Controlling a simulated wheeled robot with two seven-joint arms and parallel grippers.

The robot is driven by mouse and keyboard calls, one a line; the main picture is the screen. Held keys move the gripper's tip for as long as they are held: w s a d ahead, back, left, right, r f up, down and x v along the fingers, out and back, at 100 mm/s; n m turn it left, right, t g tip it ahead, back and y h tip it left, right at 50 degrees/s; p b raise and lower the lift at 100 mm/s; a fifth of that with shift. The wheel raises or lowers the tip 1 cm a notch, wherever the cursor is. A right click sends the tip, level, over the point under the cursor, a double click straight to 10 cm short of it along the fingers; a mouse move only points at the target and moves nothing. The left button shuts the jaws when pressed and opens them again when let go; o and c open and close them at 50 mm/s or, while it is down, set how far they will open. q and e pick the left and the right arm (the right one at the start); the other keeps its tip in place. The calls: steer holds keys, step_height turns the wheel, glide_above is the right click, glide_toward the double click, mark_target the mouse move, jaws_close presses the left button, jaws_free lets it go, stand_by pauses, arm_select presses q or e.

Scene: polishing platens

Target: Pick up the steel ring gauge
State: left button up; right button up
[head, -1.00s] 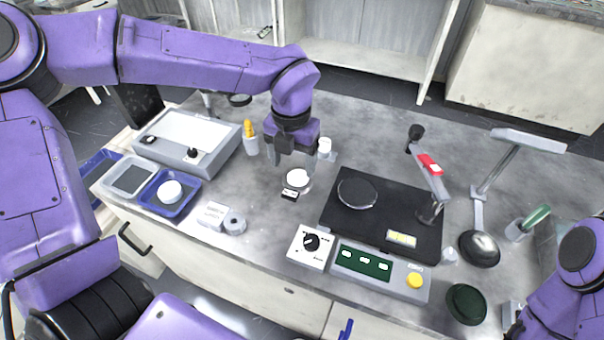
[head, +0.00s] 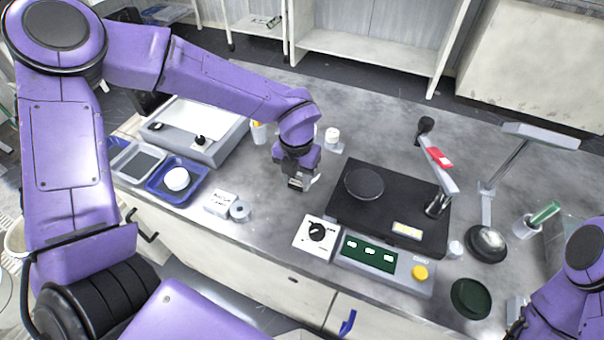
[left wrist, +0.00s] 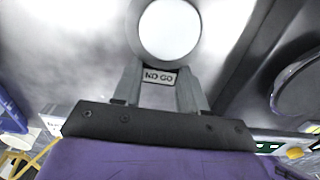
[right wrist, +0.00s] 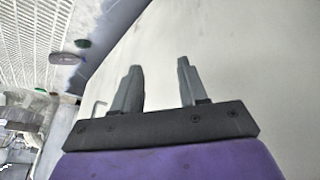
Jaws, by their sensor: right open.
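The steel ring gauge shows in the left wrist view as a grey rim (left wrist: 133,28) around a bright white round middle. A small tag (left wrist: 158,77) reading NO GO lies at its near side. My left gripper (left wrist: 159,68) has its two fingers apart, one on each side of the tag, with the round part just beyond the fingertips. In the head view my left gripper (head: 299,183) points down low over the bench and hides most of the gauge. Whether the fingers touch it cannot be told. My right gripper (right wrist: 158,64) is open and empty, away from the gauge.
A black platen machine (head: 345,215) stands close on the right, with a white dial box (head: 316,237) in front. A small box (head: 220,203) and a grey roll (head: 240,211) lie to the left. A blue tray (head: 152,187) with a white puck is farther left.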

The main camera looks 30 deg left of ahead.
mark_target(298, 181)
arm_select(q)
steer(key=c, duration=0.4)
steer(key=shift+o, duration=0.2)
steer(key=shift+r, duration=0.3)
step_height(298, 181, up, 3)
steer(key=shift+w+f, duration=0.1)
steer(key=shift+f, duration=0.1)
steer(key=s+d+r+p, duration=0.1)
steer(key=s+r+p, duration=0.5)
steer(key=s+r, duration=0.8)
steer(key=shift+d+r, duration=0.15)
steer(key=shift+r, duration=0.25)
